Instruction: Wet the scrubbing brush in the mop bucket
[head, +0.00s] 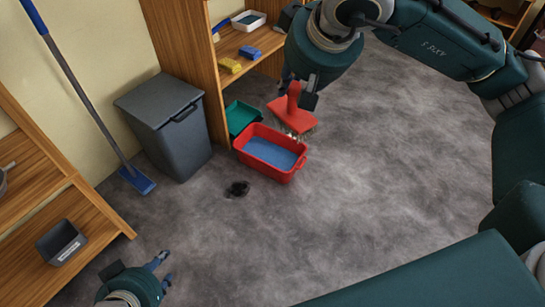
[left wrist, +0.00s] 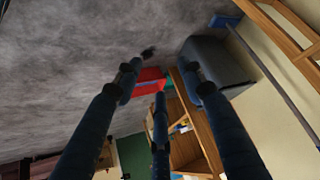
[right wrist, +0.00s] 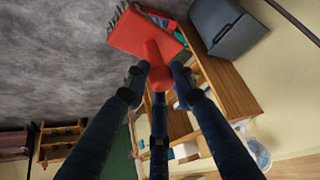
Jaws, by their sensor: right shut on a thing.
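A red scrubbing brush (head: 293,117) with pale bristles is held by its upright handle in my right gripper (head: 303,88). In the right wrist view the fingers close around the red handle (right wrist: 156,70). In the head view the brush overlaps the far right edge of the red mop bucket (head: 300,163), bristles facing down; whether it touches the bucket I cannot tell. The bucket stands on the floor with blue water (head: 270,153) in it. My left gripper (head: 161,270) is open and empty, low at the bottom left, well away from the bucket.
A grey lidded bin (head: 168,120) and a green tub (head: 242,116) stand beside the bucket. A wooden shelf (head: 235,45) holds sponges. A blue broom (head: 138,181) leans at the left. A small dark clump (head: 237,189) lies on the floor. Floor to the right is clear.

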